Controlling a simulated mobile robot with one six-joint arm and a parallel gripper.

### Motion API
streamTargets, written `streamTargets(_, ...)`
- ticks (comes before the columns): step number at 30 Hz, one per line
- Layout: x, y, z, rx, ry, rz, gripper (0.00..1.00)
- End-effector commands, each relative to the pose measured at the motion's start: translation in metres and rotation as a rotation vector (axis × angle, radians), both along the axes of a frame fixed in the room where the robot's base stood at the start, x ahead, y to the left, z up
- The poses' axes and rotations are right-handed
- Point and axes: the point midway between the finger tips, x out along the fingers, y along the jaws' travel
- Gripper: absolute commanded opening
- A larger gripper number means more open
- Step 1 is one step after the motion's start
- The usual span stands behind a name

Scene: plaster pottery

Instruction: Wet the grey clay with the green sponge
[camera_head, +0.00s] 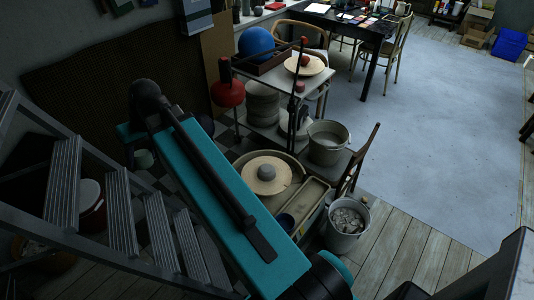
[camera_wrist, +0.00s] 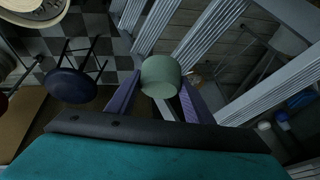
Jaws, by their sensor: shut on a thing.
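The grey clay (camera_head: 267,172) is a small lump in the middle of a pale round wheel head (camera_head: 252,180), inside the pottery wheel's basin. The green sponge (camera_wrist: 160,76) is a pale green cylinder in the wrist view. My gripper (camera_wrist: 161,88) is shut on it, with a purple finger on either side. The fingers are hard to make out there. Part of the wheel shows at the wrist view's upper left corner.
Metal stairs (camera_head: 120,215) stand close on the left. A red stool (camera_head: 228,92) stands behind the wheel. A shelf table (camera_head: 300,75) stands behind, with buckets (camera_head: 328,140) and (camera_head: 346,225) at the right. A dark blue stool (camera_wrist: 72,85) is below my wrist.

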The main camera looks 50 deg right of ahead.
Motion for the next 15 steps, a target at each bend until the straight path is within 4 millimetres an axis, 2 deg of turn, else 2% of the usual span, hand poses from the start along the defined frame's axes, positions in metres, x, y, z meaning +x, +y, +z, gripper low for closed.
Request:
streamTargets(8,0.022,-0.062,-0.050,-0.015,-0.031,-0.064,0.29)
streamTargets(15,0.038,-0.136,-0.099,-0.039,-0.068,-0.134,0.29)
